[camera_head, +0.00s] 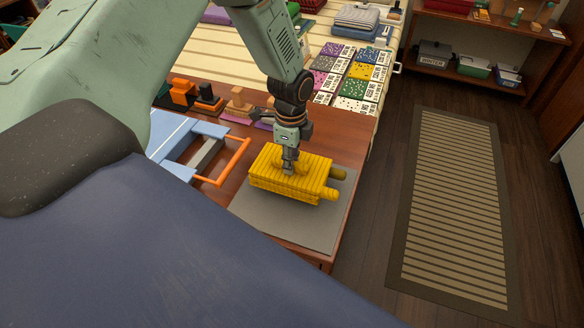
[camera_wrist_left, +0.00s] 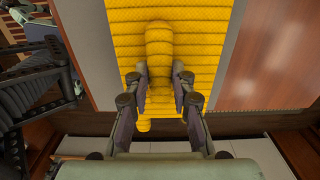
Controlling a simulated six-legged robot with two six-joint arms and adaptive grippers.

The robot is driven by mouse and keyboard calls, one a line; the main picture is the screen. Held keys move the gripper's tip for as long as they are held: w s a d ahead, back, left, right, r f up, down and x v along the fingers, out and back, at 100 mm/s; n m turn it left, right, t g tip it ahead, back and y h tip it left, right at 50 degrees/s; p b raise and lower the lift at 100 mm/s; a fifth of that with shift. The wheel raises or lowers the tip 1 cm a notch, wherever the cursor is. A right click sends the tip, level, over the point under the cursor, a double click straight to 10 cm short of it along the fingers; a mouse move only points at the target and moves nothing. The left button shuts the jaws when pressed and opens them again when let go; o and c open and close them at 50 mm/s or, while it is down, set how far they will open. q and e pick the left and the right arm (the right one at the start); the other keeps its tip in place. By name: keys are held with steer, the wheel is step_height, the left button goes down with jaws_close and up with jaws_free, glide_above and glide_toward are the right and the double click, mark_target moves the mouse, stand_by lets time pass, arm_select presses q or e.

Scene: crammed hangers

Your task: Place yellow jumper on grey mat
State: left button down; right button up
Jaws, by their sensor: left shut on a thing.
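The yellow jumper (camera_head: 275,179) is a folded, ribbed block over the grey mat (camera_head: 312,232) on the wooden table in the head view. Its rolled sleeve ends stick out at the right. My left gripper (camera_head: 289,167) comes down from above and is shut on the raised yellow roll on top of the jumper. In the left wrist view the fingers (camera_wrist_left: 161,92) sit on either side of this roll, and the jumper (camera_wrist_left: 203,20) fills the middle. The grey mat (camera_wrist_left: 88,50) shows beside it. I cannot tell whether the jumper touches the mat.
Dark and wooden small items stand behind. Several patterned cards (camera_head: 352,88) lie on the striped bed. A striped rug (camera_head: 455,190) covers the floor at right.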

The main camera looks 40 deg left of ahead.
arm_select(q)
steer(key=shift+s+d+f, duration=0.15)
steer(key=shift+s+f, duration=0.05)
steer(key=shift+f, duration=0.9)
steer(key=shift+w+a+f, duration=0.15)
steer(key=shift+a+f, duration=0.05)
steer(key=shift+f, duration=0.05)
steer(key=c, duration=1.5)
jaws_free()
steer(key=shift+c, duration=0.2)
steer(key=o, duration=0.4)
steer(key=shift+d+r, duration=0.1)
steer(key=shift+d, duration=0.1)
steer(key=shift+a, duration=0.1)
